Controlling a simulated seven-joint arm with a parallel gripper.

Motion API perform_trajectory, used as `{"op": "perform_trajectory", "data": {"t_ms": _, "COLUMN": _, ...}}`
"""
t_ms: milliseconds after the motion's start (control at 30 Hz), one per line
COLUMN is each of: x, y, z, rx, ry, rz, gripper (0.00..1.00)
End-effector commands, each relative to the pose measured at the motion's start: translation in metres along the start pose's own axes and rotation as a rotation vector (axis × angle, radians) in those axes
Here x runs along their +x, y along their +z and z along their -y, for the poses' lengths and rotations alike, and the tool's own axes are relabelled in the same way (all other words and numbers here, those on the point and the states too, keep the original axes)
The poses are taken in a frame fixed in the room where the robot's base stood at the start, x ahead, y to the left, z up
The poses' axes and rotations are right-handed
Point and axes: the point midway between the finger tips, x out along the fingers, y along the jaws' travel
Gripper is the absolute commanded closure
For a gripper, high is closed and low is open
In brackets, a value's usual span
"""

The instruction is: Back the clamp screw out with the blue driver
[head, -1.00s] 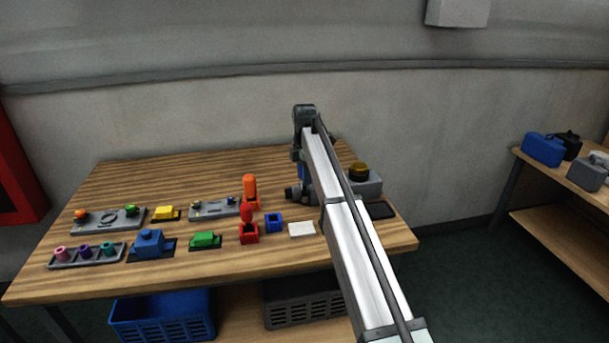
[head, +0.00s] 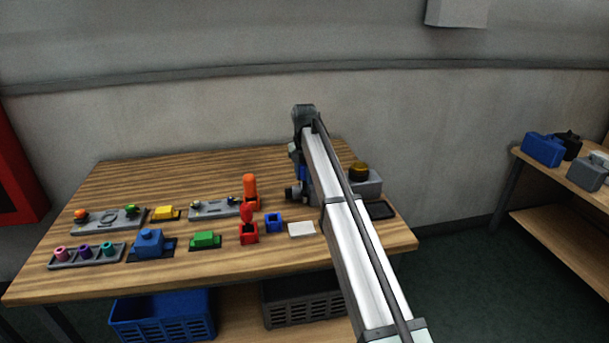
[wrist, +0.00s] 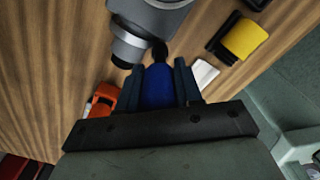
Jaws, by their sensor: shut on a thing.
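My gripper (wrist: 160,76) is shut on the blue driver (wrist: 158,90), whose blue handle sits between the two fingers in the wrist view. The driver's dark front end (wrist: 159,50) is close beside a grey cylindrical fitting (wrist: 130,46) on a larger grey body (wrist: 152,14). I cannot tell whether it touches. The clamp screw itself cannot be made out. In the head view my arm hides the gripper and most of the driver; the end of a dark grey cylinder (head: 293,194) shows left of the arm.
A blue square holder (head: 274,223) stands empty beside a red holder (head: 248,236). An orange tool (head: 250,188) stands behind them. A white pad (head: 301,230) and a grey box with an amber dome (head: 359,171) are near the arm. The table's back left is clear.

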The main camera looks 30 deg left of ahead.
Motion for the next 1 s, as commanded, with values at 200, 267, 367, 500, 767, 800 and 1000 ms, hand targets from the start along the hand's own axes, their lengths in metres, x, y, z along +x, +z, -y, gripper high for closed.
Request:
{"op": "perform_trajectory", "data": {"t_ms": 200, "x": -0.0002, "y": 0.0001, "z": 0.0001, "rx": -0.215, "ry": 0.0, "rz": 0.0, "gripper": 1.0}}
{"op": "perform_trajectory", "data": {"t_ms": 267, "x": -0.0002, "y": 0.0001, "z": 0.0001, "rx": -0.269, "ry": 0.0, "rz": 0.0, "gripper": 1.0}}
{"op": "perform_trajectory", "data": {"t_ms": 367, "x": -0.0002, "y": 0.0001, "z": 0.0002, "rx": -0.337, "ry": 0.0, "rz": 0.0, "gripper": 1.0}}
{"op": "perform_trajectory", "data": {"t_ms": 500, "x": -0.0002, "y": 0.0001, "z": 0.0002, "rx": -0.376, "ry": 0.0, "rz": 0.0, "gripper": 1.0}}
{"op": "perform_trajectory", "data": {"t_ms": 767, "x": -0.0003, "y": 0.0001, "z": 0.0002, "rx": -0.376, "ry": 0.0, "rz": 0.0, "gripper": 1.0}}
{"op": "perform_trajectory", "data": {"t_ms": 800, "x": -0.0006, "y": 0.0001, "z": 0.0002, "rx": -0.375, "ry": 0.0, "rz": 0.0, "gripper": 1.0}}
{"op": "perform_trajectory", "data": {"t_ms": 1000, "x": -0.0073, "y": 0.0003, "z": -0.0001, "rx": -0.375, "ry": 0.0, "rz": 0.001, "gripper": 1.0}}
